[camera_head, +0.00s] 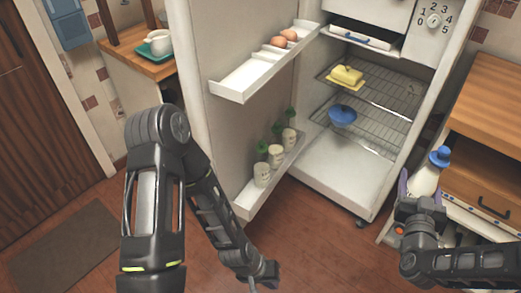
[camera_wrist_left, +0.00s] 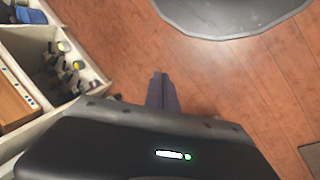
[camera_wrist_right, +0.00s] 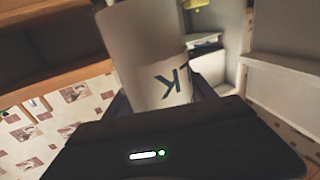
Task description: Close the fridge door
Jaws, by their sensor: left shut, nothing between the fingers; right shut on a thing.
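The fridge door (camera_head: 235,130) stands wide open on the left of the white fridge (camera_head: 335,175). Its inner racks face me, with eggs (camera_head: 284,38) above and several jars (camera_head: 276,155) below. My left gripper (camera_head: 264,276) is low over the floor, in front of the door and apart from it. In the left wrist view its fingers (camera_wrist_left: 161,92) are together and empty. My right gripper (camera_head: 422,190) is shut on a white milk bottle (camera_head: 427,178) with a blue cap, right of the fridge. The bottle fills the middle of the right wrist view (camera_wrist_right: 148,60).
A wooden counter (camera_head: 490,95) with drawers stands right of the fridge, close to my right gripper. An open drawer with several bottles (camera_wrist_left: 62,72) shows in the left wrist view. Inside the fridge are a butter dish (camera_head: 346,75) and a blue bowl (camera_head: 342,116).

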